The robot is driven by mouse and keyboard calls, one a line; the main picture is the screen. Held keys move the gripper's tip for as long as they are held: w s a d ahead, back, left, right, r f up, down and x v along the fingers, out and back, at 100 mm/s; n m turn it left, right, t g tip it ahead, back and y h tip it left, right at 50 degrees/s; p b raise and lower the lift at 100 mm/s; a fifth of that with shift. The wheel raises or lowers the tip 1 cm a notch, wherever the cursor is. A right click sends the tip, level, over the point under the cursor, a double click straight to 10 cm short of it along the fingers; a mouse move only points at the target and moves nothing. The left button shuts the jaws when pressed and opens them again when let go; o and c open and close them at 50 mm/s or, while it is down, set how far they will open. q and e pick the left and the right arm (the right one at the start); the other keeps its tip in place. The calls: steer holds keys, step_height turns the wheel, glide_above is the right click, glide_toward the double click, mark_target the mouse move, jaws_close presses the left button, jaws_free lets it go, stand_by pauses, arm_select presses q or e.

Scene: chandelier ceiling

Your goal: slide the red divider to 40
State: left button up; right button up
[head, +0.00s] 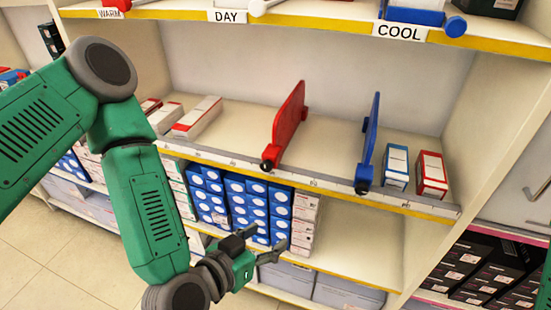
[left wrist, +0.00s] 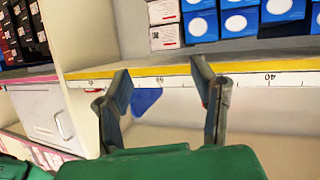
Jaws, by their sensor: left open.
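The red divider (head: 288,124) stands upright on the middle shelf, its dark front knob at the ruler rail (head: 215,158). The rail's numbers are too small to read in the head view. The left wrist view is upside down and shows a 40 on the rail (left wrist: 180,82); the red divider cannot be made out there. My left gripper (head: 268,242) is open and empty, below and in front of the rail, apart from the red divider. Its fingers (left wrist: 162,88) also show in the left wrist view. My right gripper is not in view.
A blue divider (head: 371,140) stands right of the red one, with small boxes (head: 431,173) beyond it. White-and-red boxes (head: 197,117) lie to the left. Between the dividers the shelf is clear. Blue boxes (head: 245,205) fill part of the shelf below.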

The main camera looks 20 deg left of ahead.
mark_target(275, 148)
arm_select(q)
steer(key=w+a+r+n+t+y+b, duration=0.15)
steer(key=w+a+r+t+y, duration=0.3)
steer(key=r, duration=0.45)
steer(key=shift+n+t+h, duration=0.35)
steer(key=shift+n+h, duration=0.1)
steer(key=w, duration=1.2)
steer(key=shift+w+d+f+p, duration=0.15)
steer(key=shift+w+p, duration=0.2)
steer(key=shift+w, duration=0.05)
steer(key=shift+w+d, duration=0.25)
steer(key=shift+w, duration=0.25)
steer(key=shift+w+d, duration=0.1)
steer(key=shift+d, duration=0.15)
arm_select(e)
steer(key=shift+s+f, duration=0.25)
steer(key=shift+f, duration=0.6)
